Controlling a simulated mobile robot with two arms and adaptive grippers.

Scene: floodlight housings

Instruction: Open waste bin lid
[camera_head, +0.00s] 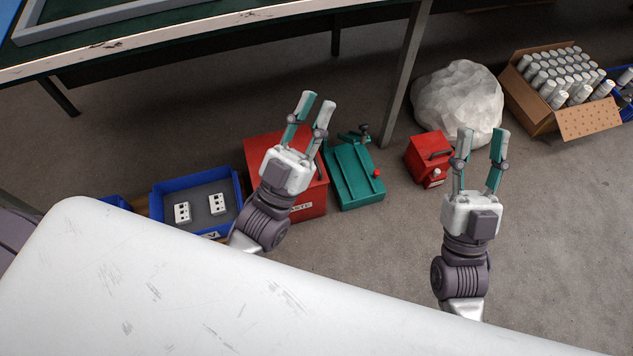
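The red waste bin (317,190) stands on the floor left of centre, with a white label on its front, partly covered, of which "STE" can be read. Its top shows as a red surface at the back left (260,148); my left gripper hides much of it, so I cannot clearly tell how the lid sits. My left gripper (316,103) is open and empty. It overlaps the bin in the view, with its fingertips pointing past the bin's back edge; contact cannot be told. My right gripper (481,135) is open and empty, well to the right of the bin.
A blue tray (160,204) with two white parts is left of the bin. A green case (354,185) is close on its right. Further right are a small red box (426,158), a white bag (462,95) and a carton of cylinders (590,122). A white surface (170,290) fills the foreground.

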